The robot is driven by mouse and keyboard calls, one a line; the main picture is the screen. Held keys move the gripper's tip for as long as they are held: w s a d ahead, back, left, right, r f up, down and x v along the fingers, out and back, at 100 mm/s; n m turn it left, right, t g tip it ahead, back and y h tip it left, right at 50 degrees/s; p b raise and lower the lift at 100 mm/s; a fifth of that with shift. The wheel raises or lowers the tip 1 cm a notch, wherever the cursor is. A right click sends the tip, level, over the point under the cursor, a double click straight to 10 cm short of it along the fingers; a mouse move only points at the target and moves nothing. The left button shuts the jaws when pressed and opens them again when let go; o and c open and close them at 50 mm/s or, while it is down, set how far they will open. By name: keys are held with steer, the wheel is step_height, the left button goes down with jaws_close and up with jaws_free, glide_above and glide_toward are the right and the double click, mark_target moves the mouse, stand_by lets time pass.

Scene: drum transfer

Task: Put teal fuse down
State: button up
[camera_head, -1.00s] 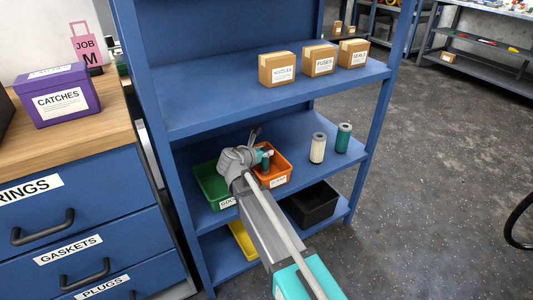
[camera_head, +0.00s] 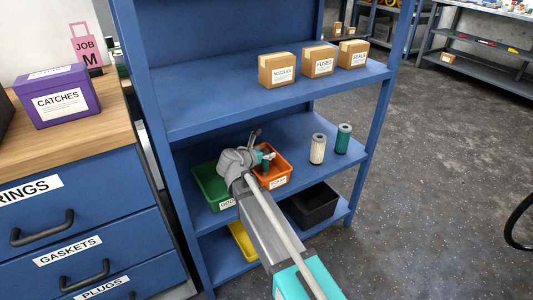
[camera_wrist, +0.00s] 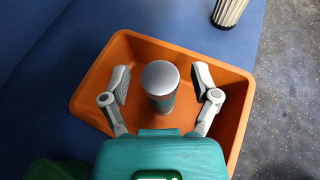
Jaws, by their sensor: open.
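The teal fuse (camera_wrist: 160,88), a small cylinder with a silver cap, stands upright in the orange bin (camera_wrist: 236,80) in the wrist view. My gripper (camera_wrist: 160,84) is open, with one finger on each side of the fuse and a visible gap at both sides. In the head view the fuse (camera_head: 266,163) shows as a small teal patch at my gripper (camera_head: 262,156), inside the orange bin (camera_head: 286,160). My wrist hides part of the bin's left side there.
A green bin (camera_head: 208,184) stands left of the orange bin. A cream cylinder (camera_head: 318,148) and a teal cylinder (camera_head: 343,138) stand to the right on the same shelf. A black bin (camera_head: 314,205) and a yellow bin (camera_head: 242,240) sit below. The upper shelf holds cardboard boxes (camera_head: 318,60).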

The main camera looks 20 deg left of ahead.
steer(key=p+v, duration=0.4)
steer(key=v, duration=0.8)
steer(key=shift+r, duration=0.15)
stand_by(0.5)
steer(key=w+d+f+m+g+h, duration=0.15)
steer(key=d+f+m+g, duration=0.25)
steer(key=d+m, duration=0.7)
steer(key=w+d+f+m+g, duration=0.2)
steer(key=d+f+m+g, duration=0.25)
steer(key=d, duration=1.15)
steer(key=s+d+f+m+g+y, duration=0.1)
steer(key=s+d+m+g+y, duration=0.1)
steer(key=s+d+m, duration=0.3)
steer(key=s+d+f+m+g+y, duration=0.2)
steer(key=s+d+m, duration=0.3)
steer(key=d+m, duration=0.7)
steer(key=d+y, duration=0.1)
steer(key=d, duration=0.2)
steer(key=shift+g, duration=0.35)
